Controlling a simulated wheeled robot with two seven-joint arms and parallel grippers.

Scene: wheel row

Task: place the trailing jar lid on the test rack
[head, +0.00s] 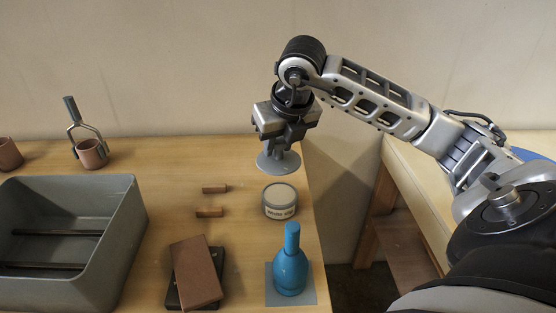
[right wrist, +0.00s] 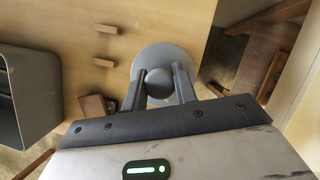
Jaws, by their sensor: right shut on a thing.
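My right gripper (head: 280,142) is shut on a grey jar lid (head: 278,163), a flat round disc, above the far right part of the wooden table. In the right wrist view the lid (right wrist: 155,56) lies beyond the fingers, and its round knob (right wrist: 158,82) sits between the two fingers (right wrist: 158,88). A round grey labelled tin (head: 280,202) stands on the table just nearer than the lid. I cannot tell which thing is the test rack. My left gripper is not in view.
A deep grey bin (head: 118,232) with dark bars stands at the left. Two small wooden pegs (head: 215,189) lie mid-table. A brown block (head: 197,272) lies on a dark one. A blue bottle (head: 291,270) stands on a grey mat (head: 316,297). The table's right edge is close.

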